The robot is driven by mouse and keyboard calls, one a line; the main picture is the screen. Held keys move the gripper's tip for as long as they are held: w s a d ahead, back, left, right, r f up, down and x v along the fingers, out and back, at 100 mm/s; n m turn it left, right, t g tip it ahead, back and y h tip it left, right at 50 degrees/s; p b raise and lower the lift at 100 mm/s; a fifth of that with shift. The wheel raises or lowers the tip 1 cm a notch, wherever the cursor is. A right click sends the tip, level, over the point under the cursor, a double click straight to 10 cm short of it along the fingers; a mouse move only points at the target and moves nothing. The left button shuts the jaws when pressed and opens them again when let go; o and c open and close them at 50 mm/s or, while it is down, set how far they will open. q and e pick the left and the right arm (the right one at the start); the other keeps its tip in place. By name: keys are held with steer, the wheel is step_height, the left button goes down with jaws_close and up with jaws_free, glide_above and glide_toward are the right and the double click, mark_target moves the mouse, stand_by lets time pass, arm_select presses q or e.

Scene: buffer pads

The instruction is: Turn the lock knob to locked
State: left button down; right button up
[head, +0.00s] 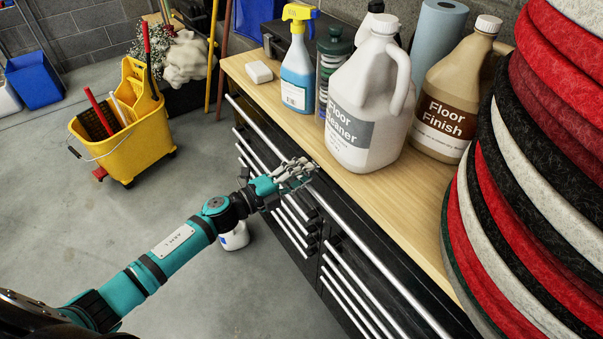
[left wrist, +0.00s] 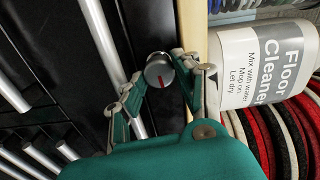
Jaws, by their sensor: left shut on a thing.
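The lock knob (left wrist: 159,70) shows in the left wrist view as a round grey knob with a short red mark on its face. It sits on the black front of the tool cabinet (left wrist: 150,22), just below the wooden top. My left gripper (left wrist: 163,84) has one finger on each side of the knob and is shut on it. In the head view my left gripper (head: 292,173) is at the cabinet's upper front edge and hides the knob. Any lock labels are too small or hidden to read. My right gripper is not in view.
A white Floor Cleaner jug (head: 365,105) stands on the wooden top (head: 405,185) close to my left gripper. A long metal bar (head: 370,260) runs along the cabinet front. Stacked red, black and white pads (head: 535,190) crowd the right. Floor on the left is open around a yellow mop bucket (head: 125,145).

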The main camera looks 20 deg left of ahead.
arm_select(q)
steer(key=c, duration=1)
jaws_free()
steer(key=shift+o, duration=0.2)
steer(key=v, duration=0.8)
